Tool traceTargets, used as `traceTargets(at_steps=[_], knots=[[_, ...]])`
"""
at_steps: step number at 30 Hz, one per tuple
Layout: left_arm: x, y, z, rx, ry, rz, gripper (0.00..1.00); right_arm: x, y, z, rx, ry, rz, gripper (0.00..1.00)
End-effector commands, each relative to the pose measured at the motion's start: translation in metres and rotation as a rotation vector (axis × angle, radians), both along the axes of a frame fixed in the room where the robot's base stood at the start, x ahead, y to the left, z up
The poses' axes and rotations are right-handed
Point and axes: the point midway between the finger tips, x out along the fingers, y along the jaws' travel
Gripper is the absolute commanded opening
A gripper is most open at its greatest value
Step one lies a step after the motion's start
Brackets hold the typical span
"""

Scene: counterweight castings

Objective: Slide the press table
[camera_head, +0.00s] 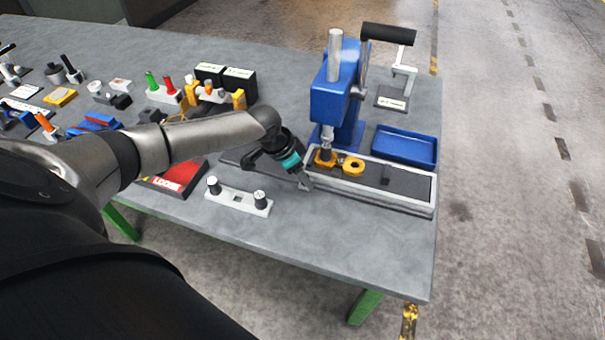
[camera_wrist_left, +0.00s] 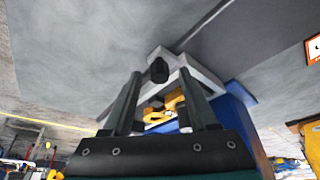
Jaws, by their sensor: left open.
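The press table (camera_head: 412,189) is a long pale-framed slide with a dark top under the blue press (camera_head: 333,98). Yellow castings (camera_head: 352,166) sit on it near the ram. My left gripper (camera_head: 305,183) is at the slide's left end, pointing down and right. In the left wrist view my left gripper (camera_wrist_left: 160,76) is open, with a black knob (camera_wrist_left: 159,70) between or just beyond its fingertips; contact cannot be told. The pale end of the press table (camera_wrist_left: 205,78) and yellow castings (camera_wrist_left: 165,108) show behind. My right gripper is not in view.
A dark flat strip (camera_head: 236,155) lies left of the slide. A pale fixture with two black knobs (camera_head: 238,199) stands in front. A blue tray (camera_head: 406,147) sits behind the slide. Small parts and black bins (camera_head: 238,84) crowd the left. The bench's front right is clear.

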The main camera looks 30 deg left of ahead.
Motion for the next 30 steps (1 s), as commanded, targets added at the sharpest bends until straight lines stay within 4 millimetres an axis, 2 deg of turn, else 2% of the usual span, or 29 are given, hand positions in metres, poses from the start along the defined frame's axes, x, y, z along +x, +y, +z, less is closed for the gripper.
traceTargets(at_steps=[10, 25, 26, 30], knots=[[0.0009, -0.001, -0.0026, 0.0, 0.0, 0.0, 0.59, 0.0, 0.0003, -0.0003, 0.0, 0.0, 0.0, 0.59], [0.0006, -0.0007, -0.0025, 0.0, 0.0, 0.0, 0.03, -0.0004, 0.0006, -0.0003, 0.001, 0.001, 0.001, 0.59], [0.0006, -0.0007, -0.0025, -0.001, 0.0, 0.0, 0.0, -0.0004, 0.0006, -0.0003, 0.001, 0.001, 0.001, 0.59], [0.0006, -0.0007, -0.0026, -0.001, 0.0, 0.0, 0.0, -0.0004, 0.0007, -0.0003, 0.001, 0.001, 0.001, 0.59]])
